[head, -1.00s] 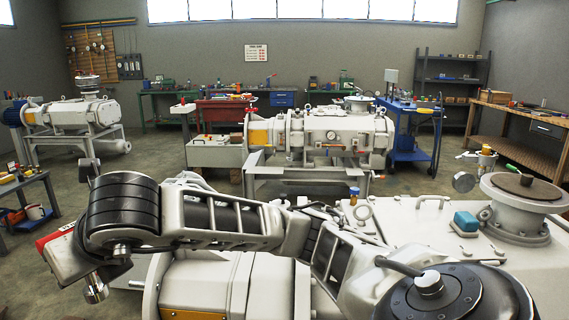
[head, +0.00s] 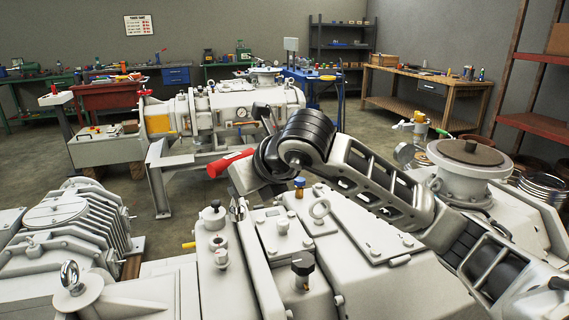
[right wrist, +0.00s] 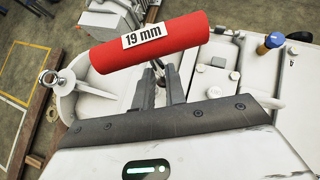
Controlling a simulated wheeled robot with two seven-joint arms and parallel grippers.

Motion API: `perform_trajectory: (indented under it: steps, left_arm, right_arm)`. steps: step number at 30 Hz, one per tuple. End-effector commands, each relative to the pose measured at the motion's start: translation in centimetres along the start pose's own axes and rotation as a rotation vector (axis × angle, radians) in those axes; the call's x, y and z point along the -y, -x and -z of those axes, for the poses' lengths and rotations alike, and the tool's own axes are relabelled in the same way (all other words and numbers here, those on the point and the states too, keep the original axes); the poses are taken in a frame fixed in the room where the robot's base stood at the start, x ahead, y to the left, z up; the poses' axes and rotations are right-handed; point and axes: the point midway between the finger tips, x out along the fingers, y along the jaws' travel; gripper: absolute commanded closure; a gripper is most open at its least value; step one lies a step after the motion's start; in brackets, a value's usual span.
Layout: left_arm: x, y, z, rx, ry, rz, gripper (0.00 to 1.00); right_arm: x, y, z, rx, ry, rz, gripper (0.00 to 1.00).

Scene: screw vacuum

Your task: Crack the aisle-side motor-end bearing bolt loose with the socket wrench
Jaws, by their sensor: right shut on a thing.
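The socket wrench shows as a red handle (head: 230,163) in the head view. In the right wrist view its red handle (right wrist: 150,42) carries a white "19 mm" label. My right gripper (right wrist: 160,72) is shut on this handle, above the large white pump (head: 350,285). The wrench's socket end cannot be clearly told. The right arm reaches in from the right, and its wrist partly hides the gripper in the head view. Several bolts and fittings show on the pump, but I cannot tell which is the bearing bolt. My left gripper is not in view.
A ribbed grey housing (head: 80,225) lies to the left. A second pump (head: 225,115) stands behind, with open floor before it.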

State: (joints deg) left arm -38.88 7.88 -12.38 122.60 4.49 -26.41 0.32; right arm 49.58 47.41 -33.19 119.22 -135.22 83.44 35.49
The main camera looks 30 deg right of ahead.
Motion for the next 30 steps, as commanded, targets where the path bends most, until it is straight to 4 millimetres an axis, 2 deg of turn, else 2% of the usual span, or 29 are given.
perform_trajectory:
  steps: [1, 6, 11, 21, 30]
  left_arm:
    - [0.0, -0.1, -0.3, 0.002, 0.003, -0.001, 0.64]
    - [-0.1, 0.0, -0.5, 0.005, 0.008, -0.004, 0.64]
    - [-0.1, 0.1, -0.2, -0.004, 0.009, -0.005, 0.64]
    - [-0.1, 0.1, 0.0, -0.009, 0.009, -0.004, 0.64]
    - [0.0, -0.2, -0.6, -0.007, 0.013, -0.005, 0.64]
  right_arm:
    - [1.6, -0.9, -0.3, -0.001, 0.017, -0.034, 1.0]
    - [5.8, -2.3, -1.5, 0.008, 0.102, -0.135, 1.0]
    - [8.3, -2.9, -2.0, 0.011, 0.148, -0.18, 1.0]
    - [8.8, -2.9, -2.1, 0.011, 0.164, -0.19, 1.0]
    - [8.8, -3.1, -1.6, 0.014, 0.164, -0.189, 1.0]
